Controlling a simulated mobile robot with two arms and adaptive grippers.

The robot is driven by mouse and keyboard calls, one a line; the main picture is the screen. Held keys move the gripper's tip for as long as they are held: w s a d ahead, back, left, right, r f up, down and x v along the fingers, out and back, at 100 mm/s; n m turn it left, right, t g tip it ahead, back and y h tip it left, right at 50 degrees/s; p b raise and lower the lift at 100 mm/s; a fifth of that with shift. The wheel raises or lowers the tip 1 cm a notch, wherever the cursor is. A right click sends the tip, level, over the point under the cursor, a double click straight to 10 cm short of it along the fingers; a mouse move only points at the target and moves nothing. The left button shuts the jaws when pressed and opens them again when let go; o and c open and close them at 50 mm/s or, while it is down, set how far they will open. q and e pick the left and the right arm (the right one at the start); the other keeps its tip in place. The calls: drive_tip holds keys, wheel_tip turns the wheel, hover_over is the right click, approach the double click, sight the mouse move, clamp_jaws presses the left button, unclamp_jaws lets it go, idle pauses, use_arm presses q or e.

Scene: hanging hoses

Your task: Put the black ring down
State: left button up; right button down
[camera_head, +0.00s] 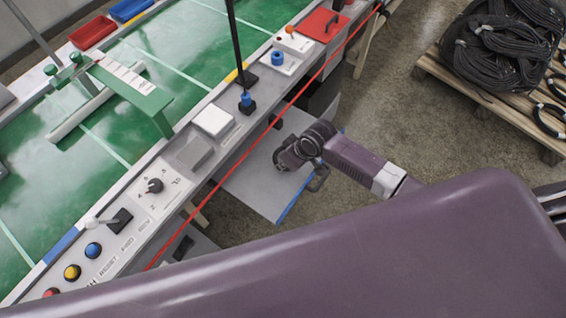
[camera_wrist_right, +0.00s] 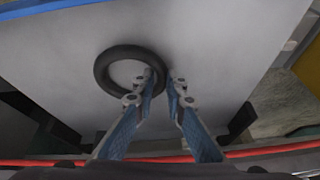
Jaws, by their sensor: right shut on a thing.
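The black ring (camera_wrist_right: 103,70) shows in the right wrist view against a flat grey panel (camera_wrist_right: 215,45). My right gripper (camera_wrist_right: 163,78) has its two blue fingers close together, with the right side of the ring between them. I cannot tell whether the ring touches the panel. In the head view my right gripper (camera_head: 279,163) is over the grey panel (camera_head: 250,188), which has a blue edge and sits beside the workbench. The ring cannot be made out there. My left gripper is not in view.
A red cord (camera_head: 318,75) runs along the bench (camera_head: 160,190) edge, close to my right gripper; it also crosses low in the wrist view (camera_wrist_right: 60,162). A pallet (camera_head: 470,95) with black hose coils (camera_head: 490,50) stands at upper right. Bare floor (camera_head: 400,110) lies between.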

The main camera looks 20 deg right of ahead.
drive_tip(key=c, duration=2)
unclamp_jaws()
drive_tip(key=shift+o, duration=0.2)
drive_tip(key=shift+s+d+r, duration=0.1)
drive_tip(key=shift+d+r, duration=0.05)
drive_tip(key=shift+r, duration=0.45)
drive_tip(key=v, duration=1.1)
drive_tip(key=shift+p, duration=0.45)
